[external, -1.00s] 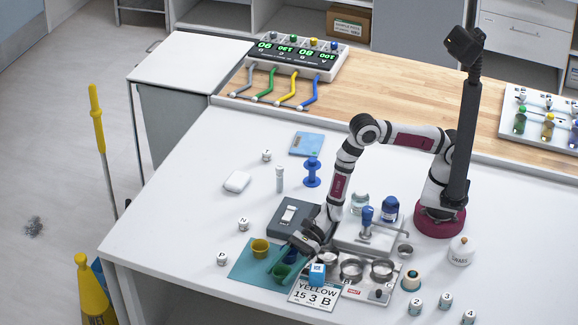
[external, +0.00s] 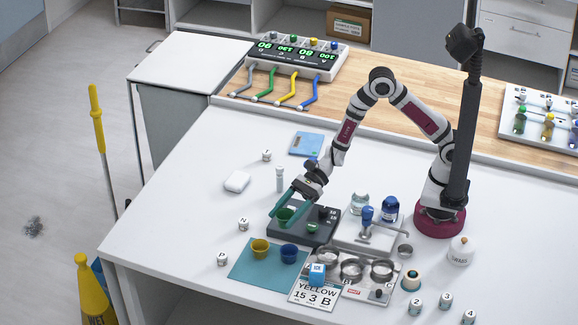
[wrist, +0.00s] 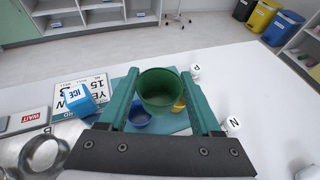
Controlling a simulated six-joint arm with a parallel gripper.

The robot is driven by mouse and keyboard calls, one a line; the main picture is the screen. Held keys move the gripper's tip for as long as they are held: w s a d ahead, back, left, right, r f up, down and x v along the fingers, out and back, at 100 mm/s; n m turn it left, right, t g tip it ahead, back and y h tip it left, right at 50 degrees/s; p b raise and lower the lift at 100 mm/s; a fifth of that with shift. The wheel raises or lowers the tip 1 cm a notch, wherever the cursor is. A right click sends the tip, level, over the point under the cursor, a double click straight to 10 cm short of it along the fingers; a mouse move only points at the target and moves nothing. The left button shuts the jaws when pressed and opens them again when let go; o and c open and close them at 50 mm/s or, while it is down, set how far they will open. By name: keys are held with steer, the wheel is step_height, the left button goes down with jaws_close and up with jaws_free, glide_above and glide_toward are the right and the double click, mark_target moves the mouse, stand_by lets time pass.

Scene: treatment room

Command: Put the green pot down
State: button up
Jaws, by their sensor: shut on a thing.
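My gripper (external: 289,213) is shut on the green pot (external: 284,215), which sits between the teal fingers above or at the left edge of the dark grey device (external: 322,237). I cannot tell whether the pot touches anything below. In the wrist view the green pot (wrist: 159,88) is upright between the fingertips, its open top facing me, and it looks empty. The teal mat (external: 236,272) lies at the front left with a yellow pot (external: 260,249) and a blue pot (external: 289,254) on it. The blue pot (wrist: 138,116) also shows in the wrist view, below the green one.
A plate of metal rings (external: 352,268), a blue ICE block (external: 317,274) and a YELLOW card (external: 313,293) stand right of the mat. Lettered markers N (external: 243,224) and P (external: 222,259) stand to its left.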

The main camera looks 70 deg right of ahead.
steer(key=w+d+m+t+h, duration=0.1)
steer(key=d+m+t, duration=0.1)
steer(key=d, duration=2.2)
steer(key=s+d+m+t+h, duration=0.2)
steer(key=s+d+m+t, duration=0.1)
steer(key=s+d, duration=1.35)
glide_above(341, 189)
steer(key=f, duration=0.7)
steer(key=shift+s+d, duration=0.15)
steer(key=shift+d, duration=0.1)
steer(key=shift+g, duration=0.3)
step_height(341, 189, down, 4)
steer(key=shift+a, duration=0.1)
steer(key=shift+f, duration=0.15)
steer(key=o, duration=1.3)
